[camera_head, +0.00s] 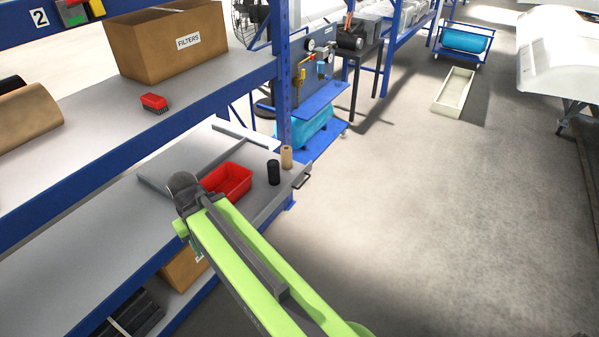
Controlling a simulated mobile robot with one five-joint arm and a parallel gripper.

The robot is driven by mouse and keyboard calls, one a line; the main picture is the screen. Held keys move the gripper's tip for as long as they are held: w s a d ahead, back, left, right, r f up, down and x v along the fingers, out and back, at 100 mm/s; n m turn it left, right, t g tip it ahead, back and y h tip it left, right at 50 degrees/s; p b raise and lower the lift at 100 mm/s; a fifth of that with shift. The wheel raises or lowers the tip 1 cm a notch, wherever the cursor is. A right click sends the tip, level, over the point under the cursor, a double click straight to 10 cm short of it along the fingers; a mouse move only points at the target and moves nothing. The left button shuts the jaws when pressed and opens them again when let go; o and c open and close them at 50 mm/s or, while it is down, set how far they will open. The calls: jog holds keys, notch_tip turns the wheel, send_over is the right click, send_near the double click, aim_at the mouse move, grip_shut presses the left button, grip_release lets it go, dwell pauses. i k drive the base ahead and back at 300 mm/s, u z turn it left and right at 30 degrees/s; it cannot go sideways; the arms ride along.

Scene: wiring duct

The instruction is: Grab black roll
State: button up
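A small black roll (273,173) stands upright on the grey shelf at mid height, near its right end. A tan roll (287,157) stands just behind it and to the right. A red bin (228,181) sits to the left of the black roll, with a gap between them. My green arm reaches up from the bottom, and its grey far joint is left of the red bin. No gripper fingers show, so I cannot see whether anything is held.
A blue upright (283,75) of the rack stands behind the rolls. The upper shelf holds a FILTERS box (168,43) and a red brush (154,103). A handle (302,179) sticks out at the grey shelf's right end.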

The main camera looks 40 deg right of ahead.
aim_at(272, 165)
jog(key=z, duration=0.05)
jog(key=i, duration=2)
jog(key=u, duration=0.05)
